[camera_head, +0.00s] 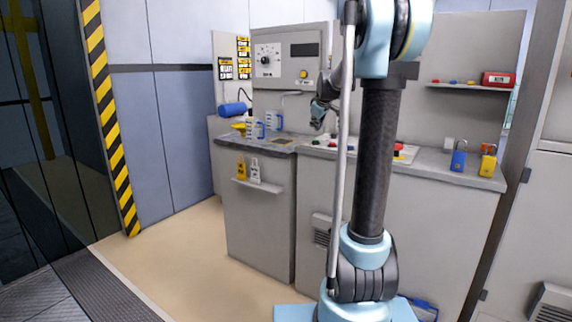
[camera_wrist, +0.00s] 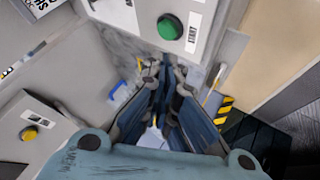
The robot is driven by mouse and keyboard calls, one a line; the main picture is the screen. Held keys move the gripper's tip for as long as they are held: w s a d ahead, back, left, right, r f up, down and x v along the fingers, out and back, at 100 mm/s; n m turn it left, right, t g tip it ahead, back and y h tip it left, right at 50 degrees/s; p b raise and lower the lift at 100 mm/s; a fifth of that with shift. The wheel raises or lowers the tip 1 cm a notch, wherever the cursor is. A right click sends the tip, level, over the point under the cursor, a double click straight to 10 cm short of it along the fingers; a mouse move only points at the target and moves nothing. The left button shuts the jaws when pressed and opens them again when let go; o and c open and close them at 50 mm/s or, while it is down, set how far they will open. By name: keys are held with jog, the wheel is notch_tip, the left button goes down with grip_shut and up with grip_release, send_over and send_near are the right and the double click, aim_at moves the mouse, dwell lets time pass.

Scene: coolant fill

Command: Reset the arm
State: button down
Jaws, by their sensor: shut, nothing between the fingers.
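My gripper (camera_head: 319,118) hangs above the counter in the head view, in front of the grey control panel and partly hidden behind my own arm. In the wrist view my gripper (camera_wrist: 163,72) has its dark fingers drawn together at the tips, with nothing held between them. A round green button (camera_wrist: 170,27) on a pale panel shows just past the fingertips in the wrist view. I cannot tell how far the tips are from it.
The counter (camera_head: 440,176) carries a blue padlock (camera_head: 459,157) and a yellow padlock (camera_head: 488,163) at its right. A control box (camera_head: 290,68) stands behind, and a blue cylinder (camera_head: 233,109) lies at the left. The floor (camera_head: 190,255) at front left is clear.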

jog(key=s+f+m+g, duration=0.1)
jog(key=s+f+m, duration=0.15)
jog(key=s, duration=0.75)
jog(key=s+f+m+g, duration=0.1)
jog(key=s+f, duration=0.3)
jog(key=s, duration=0.5)
jog(key=s+f+m+g, duration=0.1)
jog(key=s+f, duration=0.2)
jog(key=s, duration=0.7)
jog(key=s+f+m+g, duration=0.1)
jog(key=s+f+m, duration=0.1)
jog(key=s+f, duration=0.5)
jog(key=s+f+m+g, duration=0.2)
jog(key=s+f, duration=0.6)
jog(key=s, duration=0.7)
jog(key=shift+d+f+m+h, duration=0.3)
jog(key=shift+m+h, duration=0.05)
jog(key=shift+h, duration=0.05)
jog(key=shift+w+f+g, duration=0.2)
jog(key=shift+w+g, duration=0.1)
jog(key=shift+w, duration=0.1)
